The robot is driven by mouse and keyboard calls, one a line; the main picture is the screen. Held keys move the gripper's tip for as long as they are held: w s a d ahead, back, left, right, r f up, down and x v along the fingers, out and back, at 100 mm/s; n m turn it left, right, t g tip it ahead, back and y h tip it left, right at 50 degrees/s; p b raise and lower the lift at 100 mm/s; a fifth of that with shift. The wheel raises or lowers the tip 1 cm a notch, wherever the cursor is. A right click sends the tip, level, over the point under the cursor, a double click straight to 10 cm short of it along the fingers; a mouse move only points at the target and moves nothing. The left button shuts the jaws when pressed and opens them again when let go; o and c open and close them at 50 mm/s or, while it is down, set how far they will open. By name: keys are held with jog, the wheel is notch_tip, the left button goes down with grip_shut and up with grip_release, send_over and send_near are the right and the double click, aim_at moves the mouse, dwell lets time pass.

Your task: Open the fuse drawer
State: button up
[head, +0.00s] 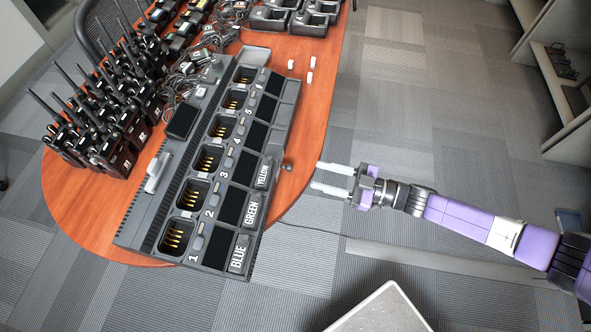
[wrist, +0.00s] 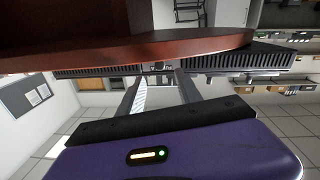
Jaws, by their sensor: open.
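A long black charger dock (head: 215,165) with numbered slots and BLUE, GREEN and YELLOW labels lies on the orange-brown table. A small round grey knob (head: 287,167) sticks out from its right side, near the YELLOW label; it seems to belong to the fuse drawer, whose front I cannot see clearly. My gripper (head: 319,176) is open and empty, just right of the knob, its fingers pointing at it and apart from it. In the wrist view the knob (wrist: 158,66) shows small, between and beyond the two open fingers (wrist: 160,76), with the dock's ribbed side behind.
Several black radios (head: 110,130) stand on the table's left side. Tangled cables (head: 187,75) and small white pieces (head: 309,77) lie farther back. The table edge (head: 318,120) runs close by my fingers. A pale box (head: 380,312) stands at the bottom.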

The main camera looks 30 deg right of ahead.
aim_at(292, 169)
jog(key=shift+p+x, duration=0.6)
jog(key=shift+x, duration=3.35)
grip_shut()
